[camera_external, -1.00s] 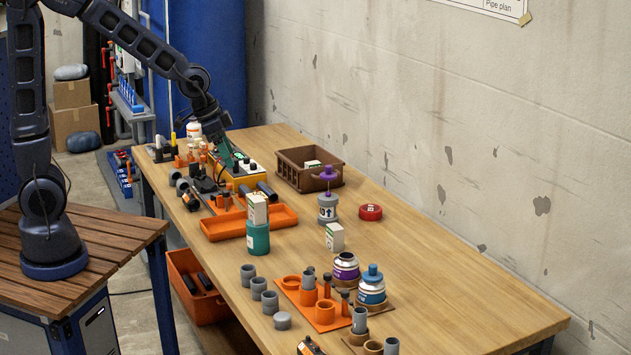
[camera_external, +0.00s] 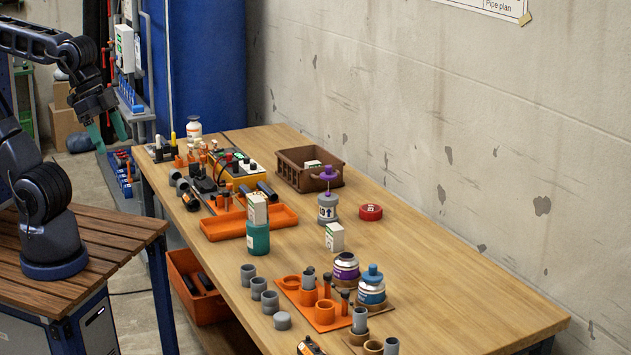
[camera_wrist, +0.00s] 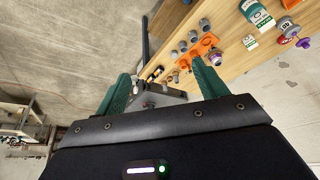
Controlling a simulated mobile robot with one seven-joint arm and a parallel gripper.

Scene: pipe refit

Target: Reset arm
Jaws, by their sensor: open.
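My gripper (camera_external: 108,133) has green fingers spread apart with nothing between them. The wooden workbench (camera_external: 450,265) is clear of the arm.
An orange bin (camera_external: 210,308) sits below. Blue valves and pipes (camera_external: 130,98) stand near my gripper.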

